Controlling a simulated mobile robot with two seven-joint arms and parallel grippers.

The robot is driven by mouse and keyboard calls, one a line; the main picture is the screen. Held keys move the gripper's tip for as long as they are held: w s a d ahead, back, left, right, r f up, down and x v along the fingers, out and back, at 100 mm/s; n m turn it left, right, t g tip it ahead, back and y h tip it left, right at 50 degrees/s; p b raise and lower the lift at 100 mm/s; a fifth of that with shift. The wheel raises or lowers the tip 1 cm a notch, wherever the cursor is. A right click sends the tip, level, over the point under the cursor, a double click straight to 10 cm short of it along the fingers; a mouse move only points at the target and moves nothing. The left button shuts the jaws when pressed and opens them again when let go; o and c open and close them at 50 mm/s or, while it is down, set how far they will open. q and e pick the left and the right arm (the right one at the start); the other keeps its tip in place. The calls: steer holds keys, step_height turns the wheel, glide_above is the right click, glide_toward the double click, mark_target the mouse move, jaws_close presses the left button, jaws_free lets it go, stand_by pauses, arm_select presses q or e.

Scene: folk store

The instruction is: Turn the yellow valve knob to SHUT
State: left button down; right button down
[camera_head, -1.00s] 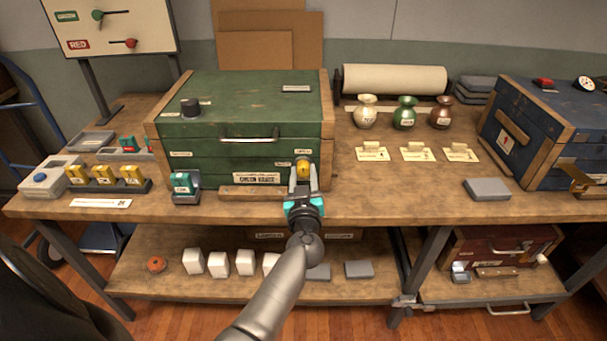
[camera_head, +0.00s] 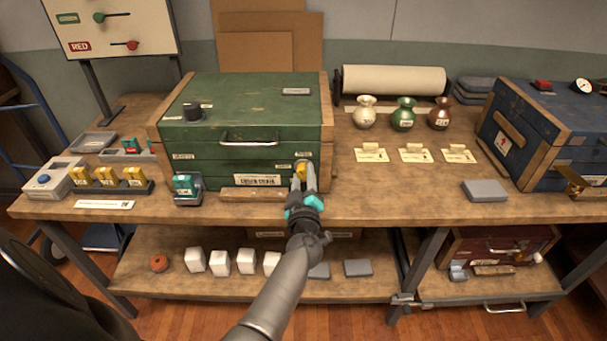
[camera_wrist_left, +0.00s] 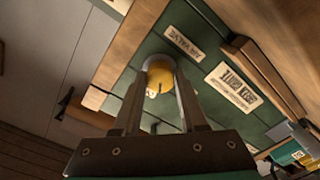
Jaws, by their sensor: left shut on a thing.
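The yellow valve knob (camera_head: 301,169) is on the front face of the green chest (camera_head: 252,155), near its right edge. My left gripper (camera_head: 304,180) reaches up to it from the front and is shut on it. In the left wrist view the knob (camera_wrist_left: 160,76) sits between the two fingers (camera_wrist_left: 163,92), and the chest appears strongly tilted in that view. A small dark mark shows on the knob's face. Small labels are beside the knob, but I cannot read a SHUT mark. My right gripper is not in view.
A long wooden strip (camera_head: 252,195) lies at the foot of the chest. A green stamp block (camera_head: 187,190) stands left of it. Several vases and cards are on the bench to the right, with a grey block (camera_head: 485,190).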

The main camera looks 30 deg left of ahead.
arm_select(q)
steer(key=n, duration=0.5)
steer(key=shift+n, duration=0.3)
steer(key=n, duration=0.5)
steer(key=shift+b, duration=0.4)
steer(key=shift+n, duration=0.4)
steer(key=shift+c, duration=2.2)
jaws_free()
steer(key=shift+s+d, duration=0.1)
steer(key=shift+s, duration=0.05)
